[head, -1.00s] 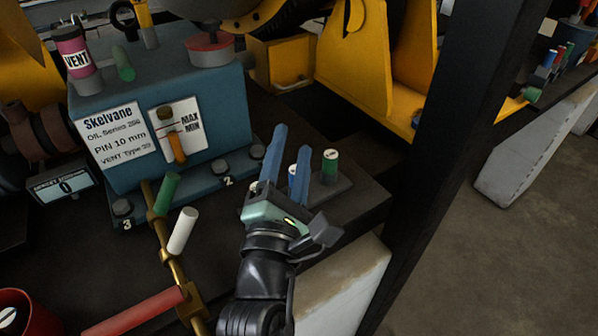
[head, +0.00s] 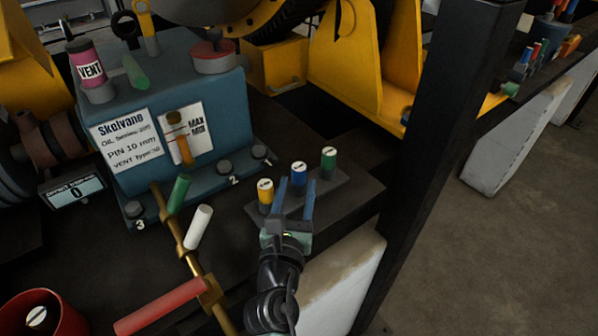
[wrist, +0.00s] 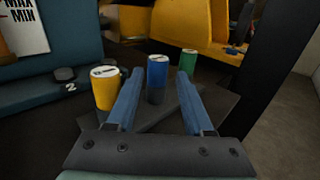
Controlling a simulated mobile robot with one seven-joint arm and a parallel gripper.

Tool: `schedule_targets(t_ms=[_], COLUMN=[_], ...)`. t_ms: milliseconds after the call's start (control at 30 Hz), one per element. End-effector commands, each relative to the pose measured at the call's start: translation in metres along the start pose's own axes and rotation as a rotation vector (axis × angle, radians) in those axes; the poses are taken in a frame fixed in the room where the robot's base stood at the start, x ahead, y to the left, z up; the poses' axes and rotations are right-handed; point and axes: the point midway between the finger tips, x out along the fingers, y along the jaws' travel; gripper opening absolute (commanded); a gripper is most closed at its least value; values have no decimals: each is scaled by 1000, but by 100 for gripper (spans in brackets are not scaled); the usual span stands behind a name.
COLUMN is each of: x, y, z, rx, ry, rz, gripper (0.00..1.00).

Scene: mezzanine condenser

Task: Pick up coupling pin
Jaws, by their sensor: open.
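Three upright coupling pins stand in a dark holder (head: 330,190): a yellow pin (head: 265,191), a blue pin (head: 298,174) and a green pin (head: 329,159), all with white tops. My gripper (head: 295,183) is open, its blue fingers pointing at the blue pin. In the wrist view the blue pin (wrist: 157,78) stands between the fingertips, seemingly just beyond them; I cannot tell whether they touch it. The yellow pin (wrist: 105,88) is left of the left finger, and the green pin (wrist: 188,62) is farther back.
A blue Skelvane box (head: 175,110) with labels reading "PIN 10 mm" stands at the left. A brass pipe (head: 185,250) with green, white and red handles runs beside my arm. A red cup (head: 60,318) is at lower left. A black post (head: 450,120) rises at the right.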

Motion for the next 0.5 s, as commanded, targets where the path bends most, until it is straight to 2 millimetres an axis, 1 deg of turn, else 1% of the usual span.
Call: schedule_targets(t_ms=[133, 400, 500], x=[11, 46, 52], y=[1, 3, 3], z=[0, -1, -1], rx=[0, 1, 2], ry=[-1, -1, -1], rz=[-1, -1, -1], gripper=[52, 52, 52])
